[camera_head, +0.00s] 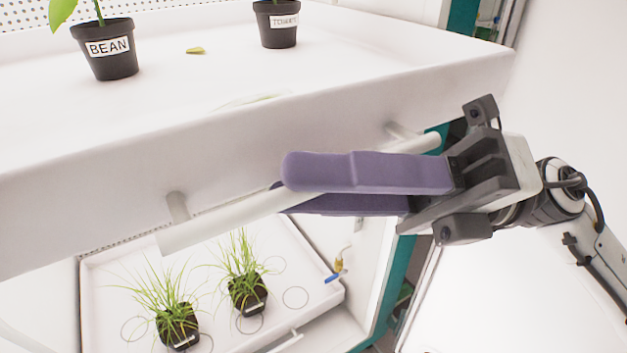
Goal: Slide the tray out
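The upper white tray (90,200) spans the view and has a white bar handle (225,222) on two short posts along its front wall. My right gripper (285,190) comes in from the right with purple fingers. One finger is in front of the bar and the other is behind and below it, close together, so it looks shut on the handle. The upper finger hides the middle of the bar. My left gripper is not in view.
A black pot labelled BEAN (108,58) and another labelled pot (278,30) stand on the upper tray, with a small yellow-green leaf (195,50) between them. Below, a second white tray (105,265) holds two grassy pots (178,328). A teal frame (390,290) stands at the right.

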